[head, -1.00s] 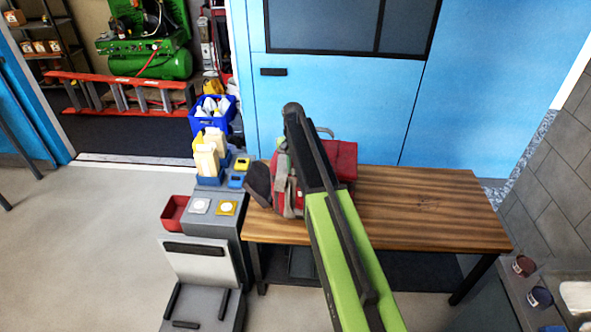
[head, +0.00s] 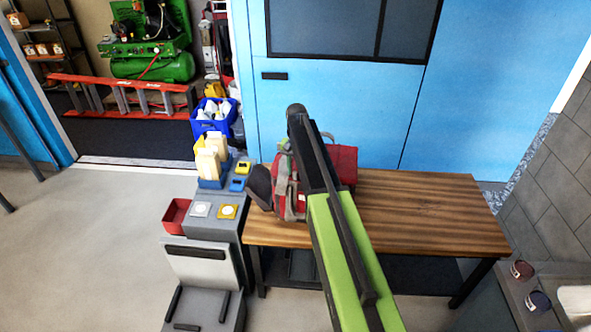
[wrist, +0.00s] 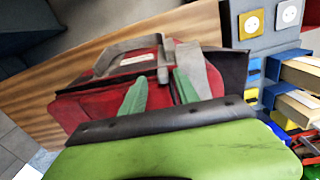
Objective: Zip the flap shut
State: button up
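A red and grey bag (head: 286,199) sits at the left end of the wooden table. In the head view, my arm covers much of it. A dark flap (head: 259,187) sticks out at its left side. In the wrist view the red bag (wrist: 88,104) lies ahead, with a grey strap (wrist: 163,60) and a dark panel (wrist: 234,71) at the right. My gripper (wrist: 158,82) has two green fingers spread apart, with nothing visibly held between them. The fingertips are over or close to the bag; contact cannot be told. I cannot make out the zip or its pull.
The wooden table (head: 430,212) is clear to the right of the bag. At its left stands a grey unit (head: 213,228) with yellow and blue items, and a small red bin (head: 176,216). A blue wall (head: 330,95) stands behind the table.

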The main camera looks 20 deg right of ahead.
notch_tip(320, 180, up, 16)
jog(key=p, duration=1.5)
jog(key=shift+w, duration=0.1)
jog(key=shift+c, duration=0.3)
jog(key=shift+n, duration=0.6)
jog(key=s+a+f+b, duration=0.1)
jog(key=s, duration=0.1)
jog(key=s+a+f+b, duration=0.1)
jog(key=s+f+b, duration=0.1)
jog(key=s, duration=0.1)
jog(key=s+a+f+b, duration=0.1)
jog(key=s, duration=0.1)
jog(key=shift+s+a+f, duration=0.2)
jog(key=shift+a, duration=0.2)
jog(key=c, duration=0.7)
jog(key=s+a+f+n+b, duration=0.1)
jog(key=s+a+f+b, duration=0.1)
jog(key=s, duration=0.4)
jog(key=s+a+f+n+b, duration=0.1)
jog(key=s+a+f+b, duration=0.2)
jog(key=s, duration=0.4)
jog(key=s+a+f+n+b, duration=0.2)
jog(key=s+a+f+b, duration=0.1)
jog(key=s, duration=0.3)
jog(key=shift+s+f+b, duration=0.15)
jog(key=shift+s+b, duration=0.25)
grip_shut()
jog(key=shift+s, duration=0.1)
